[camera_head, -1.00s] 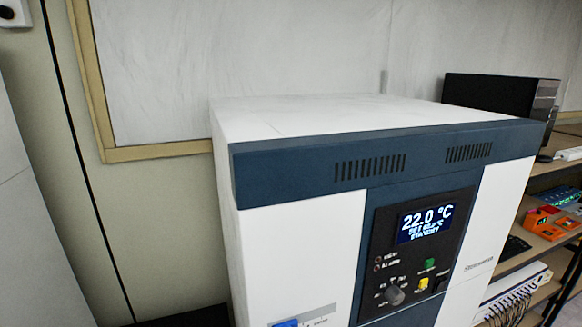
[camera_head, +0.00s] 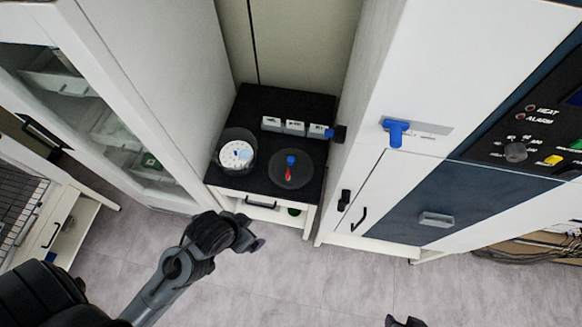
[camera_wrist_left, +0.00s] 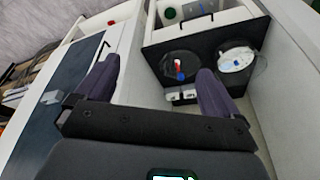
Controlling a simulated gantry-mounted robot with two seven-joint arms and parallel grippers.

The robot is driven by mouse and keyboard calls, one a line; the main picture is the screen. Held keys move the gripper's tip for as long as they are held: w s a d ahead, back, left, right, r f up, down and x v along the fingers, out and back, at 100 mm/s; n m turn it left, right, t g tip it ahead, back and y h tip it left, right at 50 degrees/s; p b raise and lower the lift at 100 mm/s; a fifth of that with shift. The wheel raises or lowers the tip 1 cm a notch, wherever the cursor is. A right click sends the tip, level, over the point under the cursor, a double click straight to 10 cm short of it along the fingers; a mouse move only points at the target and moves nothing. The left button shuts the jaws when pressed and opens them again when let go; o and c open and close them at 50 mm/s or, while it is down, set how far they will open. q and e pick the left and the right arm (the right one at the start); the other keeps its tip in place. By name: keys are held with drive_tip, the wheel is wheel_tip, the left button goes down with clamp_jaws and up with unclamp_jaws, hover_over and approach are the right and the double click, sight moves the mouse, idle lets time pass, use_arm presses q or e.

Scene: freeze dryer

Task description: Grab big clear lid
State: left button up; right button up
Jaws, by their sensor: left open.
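A round clear disc (camera_head: 303,172) with a red and blue upright piece at its middle lies on the black top of a low cabinet. It looks like a clear lid, and it also shows in the left wrist view (camera_wrist_left: 169,63). My left gripper (camera_head: 258,245) is open and empty, in front of the cabinet and apart from both. A dark tip at the bottom edge may be my right gripper (camera_head: 405,321); its jaws are unclear.
Several small white labelled boxes (camera_head: 294,127) stand at the back of the black top (camera_head: 262,98). The freeze dryer (camera_head: 400,70) with a blue valve (camera_head: 396,132) rises on the right. A tall white cabinet (camera_head: 165,60) stands on the left. The floor in front is clear.

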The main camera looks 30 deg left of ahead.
idle(0.3)
use_arm(q)
drive_tip(key=c, duration=0.6)
